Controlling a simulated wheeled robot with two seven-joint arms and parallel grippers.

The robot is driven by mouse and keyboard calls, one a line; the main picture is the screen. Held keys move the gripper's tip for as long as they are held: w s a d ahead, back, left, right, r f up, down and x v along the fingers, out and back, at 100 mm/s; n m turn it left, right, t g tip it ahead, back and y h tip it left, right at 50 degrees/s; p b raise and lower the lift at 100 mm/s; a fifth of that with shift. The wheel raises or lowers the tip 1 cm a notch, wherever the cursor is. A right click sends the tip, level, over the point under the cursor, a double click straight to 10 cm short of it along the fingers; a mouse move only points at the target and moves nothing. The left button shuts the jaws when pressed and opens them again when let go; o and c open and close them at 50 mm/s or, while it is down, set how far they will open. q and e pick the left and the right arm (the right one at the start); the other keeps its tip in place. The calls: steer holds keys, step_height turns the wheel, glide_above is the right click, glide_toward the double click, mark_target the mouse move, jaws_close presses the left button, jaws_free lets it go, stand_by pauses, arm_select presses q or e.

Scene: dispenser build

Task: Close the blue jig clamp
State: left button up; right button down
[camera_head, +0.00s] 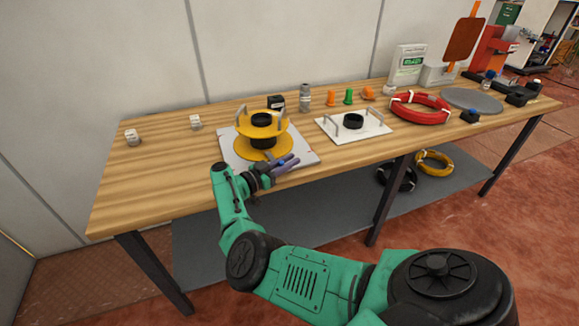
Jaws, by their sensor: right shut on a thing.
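My right gripper (287,163) is at the front edge of a white plate (298,146) on the wooden table. Its fingers are shut on a small blue part, which looks like the handle of the blue jig clamp (282,161). The fingers hide most of it, so I cannot tell its angle. A yellow spool-like part (262,127) with a black core stands on this plate, just behind the gripper. Two grey posts rise beside it. My left gripper is not in view.
A second white plate (375,130) with a black ring stands to the right. Orange and green parts, a red coil (420,106) and a grey disc (472,99) lie farther right. Two white blocks sit on the left. The table's front left is clear.

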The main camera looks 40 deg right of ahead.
stand_by(0.3)
steer(key=c, duration=0.8)
jaws_free()
steer(key=shift+o, duration=0.2)
steer(key=a+b, duration=0.1)
steer(key=a, duration=1.3)
steer(key=shift+w+a, duration=0.15)
steer(key=shift+a, duration=0.15)
